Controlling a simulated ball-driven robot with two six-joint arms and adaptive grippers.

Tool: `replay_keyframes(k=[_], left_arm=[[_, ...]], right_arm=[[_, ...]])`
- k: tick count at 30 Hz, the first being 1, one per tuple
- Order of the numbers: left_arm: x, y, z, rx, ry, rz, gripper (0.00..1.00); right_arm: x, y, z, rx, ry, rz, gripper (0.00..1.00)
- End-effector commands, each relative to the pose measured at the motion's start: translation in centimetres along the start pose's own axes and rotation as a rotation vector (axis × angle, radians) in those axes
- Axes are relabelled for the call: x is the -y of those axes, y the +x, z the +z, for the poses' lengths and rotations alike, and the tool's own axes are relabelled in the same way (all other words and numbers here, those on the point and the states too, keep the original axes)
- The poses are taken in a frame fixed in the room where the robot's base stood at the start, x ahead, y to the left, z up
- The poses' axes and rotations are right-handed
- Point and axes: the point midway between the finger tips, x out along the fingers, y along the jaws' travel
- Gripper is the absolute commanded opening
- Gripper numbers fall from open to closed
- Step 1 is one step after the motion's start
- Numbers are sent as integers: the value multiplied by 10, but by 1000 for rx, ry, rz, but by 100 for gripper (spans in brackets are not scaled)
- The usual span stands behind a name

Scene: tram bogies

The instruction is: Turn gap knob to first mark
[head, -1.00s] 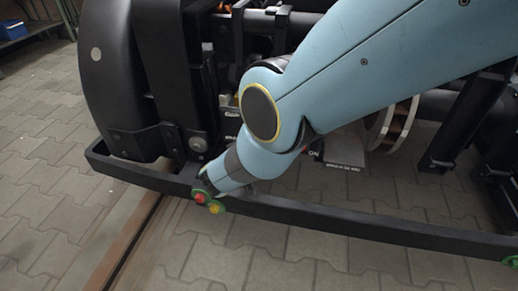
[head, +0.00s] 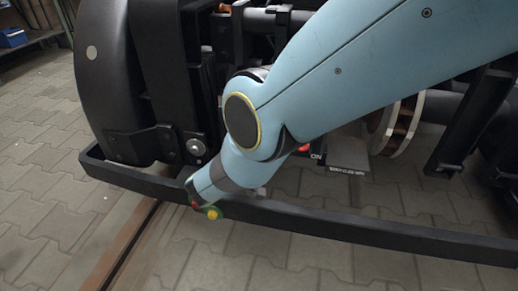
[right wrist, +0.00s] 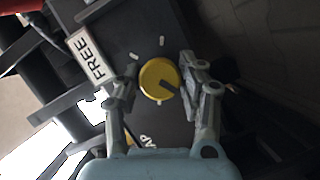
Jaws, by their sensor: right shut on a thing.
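The gap knob (right wrist: 157,76) is round and yellow with a dark pointer bar, seen in the right wrist view on a dark panel. The bar points toward the lower right of that view. White marks stand around the knob, one above it and one at its lower edge. My right gripper (right wrist: 158,82) has one finger on each side of the knob and is shut on it. A label ending in "AP" (right wrist: 147,141) is partly covered by a finger. In the head view my right arm hides the knob and fingers. My left gripper is out of view.
A "FREE" label (right wrist: 91,57) sits beside the knob. In the head view a black bar (head: 340,222) runs along the front of the bogie, with a yellow button (head: 212,213) near my wrist. A red part (head: 303,148) shows behind my arm. Paved floor (head: 60,190) lies clear in front.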

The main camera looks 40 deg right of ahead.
Motion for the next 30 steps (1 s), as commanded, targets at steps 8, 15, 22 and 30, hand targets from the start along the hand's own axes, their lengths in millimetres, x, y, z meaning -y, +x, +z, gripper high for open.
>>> replay_keyframes(k=[8, 15, 22, 30], left_arm=[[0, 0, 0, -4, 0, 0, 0], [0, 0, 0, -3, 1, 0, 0], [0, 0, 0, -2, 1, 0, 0], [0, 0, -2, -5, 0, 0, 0]], right_arm=[[0, 0, 0, -1, -5, 0, 8], [0, 0, 0, -1, -4, 0, 57], [0, 0, 0, -1, -4, 1, 63], [0, 0, 0, -1, 2, -1, 63]])
